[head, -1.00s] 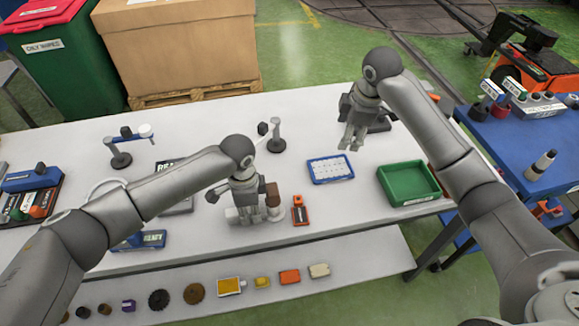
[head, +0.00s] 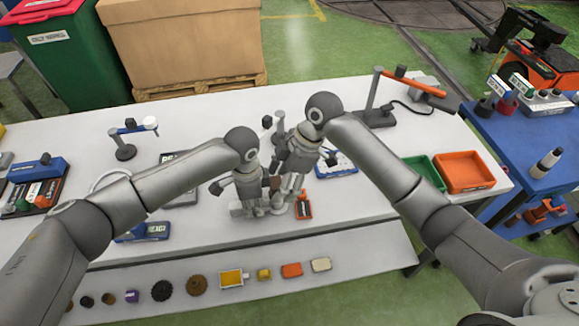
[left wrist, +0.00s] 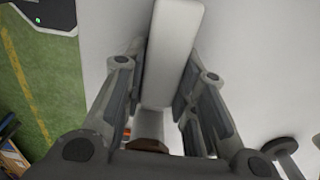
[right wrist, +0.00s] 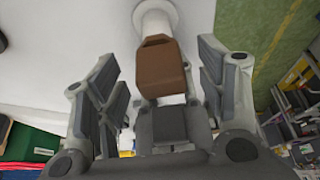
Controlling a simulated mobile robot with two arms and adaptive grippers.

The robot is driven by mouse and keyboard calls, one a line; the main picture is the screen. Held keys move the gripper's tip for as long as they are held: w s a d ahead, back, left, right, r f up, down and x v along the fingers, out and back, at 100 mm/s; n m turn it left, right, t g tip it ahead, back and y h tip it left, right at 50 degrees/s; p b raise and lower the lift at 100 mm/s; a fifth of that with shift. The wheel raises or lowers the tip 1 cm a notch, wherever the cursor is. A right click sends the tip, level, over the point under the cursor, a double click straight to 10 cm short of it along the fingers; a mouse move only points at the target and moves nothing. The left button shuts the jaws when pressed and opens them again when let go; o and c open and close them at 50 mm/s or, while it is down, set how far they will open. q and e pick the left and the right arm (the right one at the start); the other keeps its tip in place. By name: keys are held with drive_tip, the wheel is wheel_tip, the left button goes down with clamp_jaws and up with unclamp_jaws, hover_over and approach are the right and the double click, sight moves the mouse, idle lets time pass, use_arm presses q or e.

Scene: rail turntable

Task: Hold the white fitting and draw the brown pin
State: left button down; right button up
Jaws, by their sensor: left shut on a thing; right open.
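The white fitting shows in the left wrist view as a pale bar (left wrist: 172,50) between the fingers of my left gripper (left wrist: 160,95), which is shut on it. In the head view, my left gripper (head: 250,207) is low over the table's front middle, and the arms mostly hide the fitting. The brown pin (right wrist: 160,68) stands out of the fitting's white round end (right wrist: 155,20) in the right wrist view. My right gripper (right wrist: 160,90) is open, with its fingers on either side of the pin. In the head view it is close beside my left gripper.
An orange-and-black item (head: 304,208) lies just right of the grippers. A blue tray (head: 345,171) is behind my right gripper, partly hidden. A green bin (head: 428,170) and an orange bin (head: 465,172) stand at the right. Several small parts lie on the lower front shelf (head: 350,262).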

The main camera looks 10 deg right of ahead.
drive_tip(key=shift+x, duration=2.45)
drive_tip(key=c, duration=1.2)
drive_tip(key=shift+r, duration=0.1)
drive_tip(key=shift+c, duration=0.2)
drive_tip(key=shift+w+r, duration=0.1)
drive_tip(key=shift+r, duration=0.65)
